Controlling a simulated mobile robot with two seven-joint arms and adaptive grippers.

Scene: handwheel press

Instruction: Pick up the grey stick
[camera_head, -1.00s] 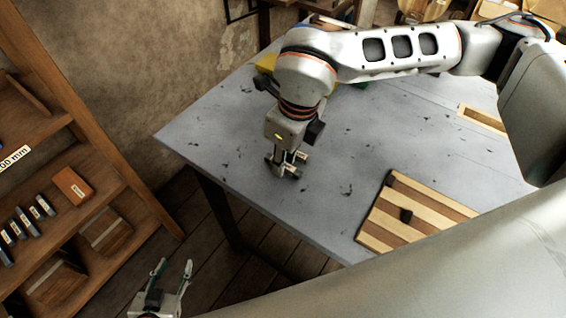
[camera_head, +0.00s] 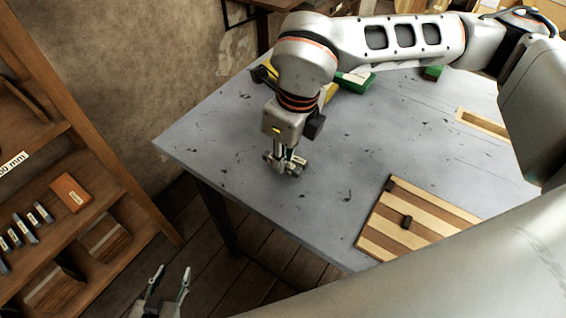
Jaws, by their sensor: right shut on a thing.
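My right gripper (camera_head: 286,166), on the arm that comes in from the right, is low over the grey table (camera_head: 235,145), near its left front part. Its fingers are shut on a small dark grey thing, which looks like the grey stick; the fingers hide most of it. I cannot tell whether it touches the tabletop. My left gripper (camera_head: 168,288) is open and empty at the bottom left, over the floor and away from the table.
A striped wooden board (camera_head: 425,219) with small dark blocks lies at the table's front. A green box (camera_head: 355,83), yellow things and a wooden tray (camera_head: 484,125) lie farther back. A shelf (camera_head: 110,165) with labelled grey pieces stands left.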

